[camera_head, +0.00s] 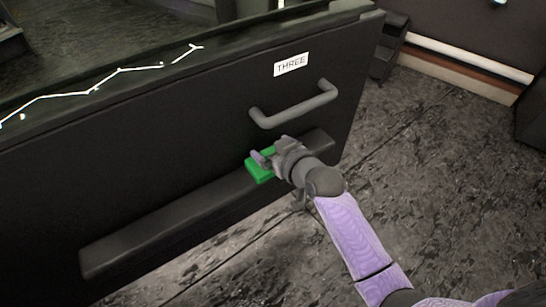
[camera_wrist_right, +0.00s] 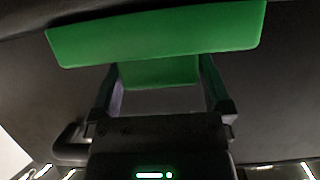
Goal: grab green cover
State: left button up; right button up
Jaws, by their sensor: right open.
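The green cover (camera_head: 260,167) sits on the narrow ledge low on the dark door panel, below the door's handle. My right gripper (camera_head: 266,160) reaches it from the right, with its fingers at the cover. In the right wrist view, the green cover (camera_wrist_right: 155,35) spans the top of the picture, with a lower green part (camera_wrist_right: 158,73) between the two fingers. The right gripper (camera_wrist_right: 160,85) is open, its fingers on either side of that part. Whether the fingers touch it is not clear. My left gripper is not in view.
The ledge (camera_head: 165,222) runs along the door's lower part. The dark floor (camera_head: 430,160) to the right is mostly clear.

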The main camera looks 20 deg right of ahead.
jog(key=c, duration=1)
